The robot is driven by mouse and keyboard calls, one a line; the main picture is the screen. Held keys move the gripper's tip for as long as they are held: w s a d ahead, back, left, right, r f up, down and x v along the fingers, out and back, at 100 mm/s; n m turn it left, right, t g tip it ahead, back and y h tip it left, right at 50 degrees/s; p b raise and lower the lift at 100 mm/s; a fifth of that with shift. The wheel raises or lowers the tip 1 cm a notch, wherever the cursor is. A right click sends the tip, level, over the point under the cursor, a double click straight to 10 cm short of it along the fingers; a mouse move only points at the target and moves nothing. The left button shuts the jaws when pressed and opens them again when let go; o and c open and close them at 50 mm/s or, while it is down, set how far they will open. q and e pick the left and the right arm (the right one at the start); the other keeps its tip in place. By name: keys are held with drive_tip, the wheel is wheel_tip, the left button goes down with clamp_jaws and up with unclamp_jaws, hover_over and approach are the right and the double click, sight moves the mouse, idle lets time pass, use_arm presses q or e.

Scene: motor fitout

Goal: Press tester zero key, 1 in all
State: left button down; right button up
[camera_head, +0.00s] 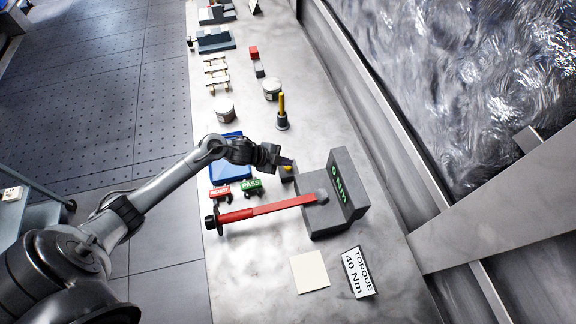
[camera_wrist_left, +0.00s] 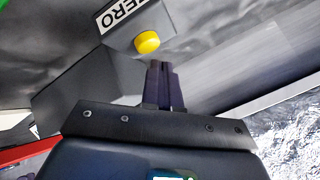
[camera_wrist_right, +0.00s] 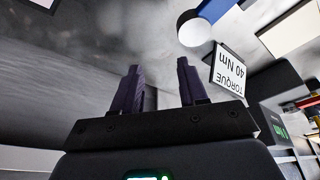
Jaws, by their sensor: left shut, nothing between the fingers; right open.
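The grey torque tester (camera_head: 328,220) stands on the bench, its display reading "0 Nm" in green. The tester's zero key is a round yellow button (camera_wrist_left: 147,42) on a grey block beside the "ZERO" label (camera_wrist_left: 122,14) in the left wrist view. In the head view the yellow key (camera_head: 287,167) shows small at the left gripper's tip. My left gripper (camera_head: 278,160) is shut and empty; its fingertips (camera_wrist_left: 160,68) are close beside the key, and I cannot tell if they touch it. My right gripper (camera_wrist_right: 160,75) is open and empty; the head view does not show it.
A red-handled torque wrench (camera_head: 262,210) lies with its head at the tester. Red REJECT (camera_head: 220,192) and green PASS (camera_head: 251,186) signs and a blue tray (camera_head: 228,172) are nearby. A "TORQUE 40 Nm" card (camera_head: 357,272) and a pale square plate (camera_head: 310,271) lie in front.

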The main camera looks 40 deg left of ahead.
sight(285, 168)
use_arm(q)
drive_tip(key=shift+r+p, duration=2.45)
drive_tip(key=shift+r, duration=0.1)
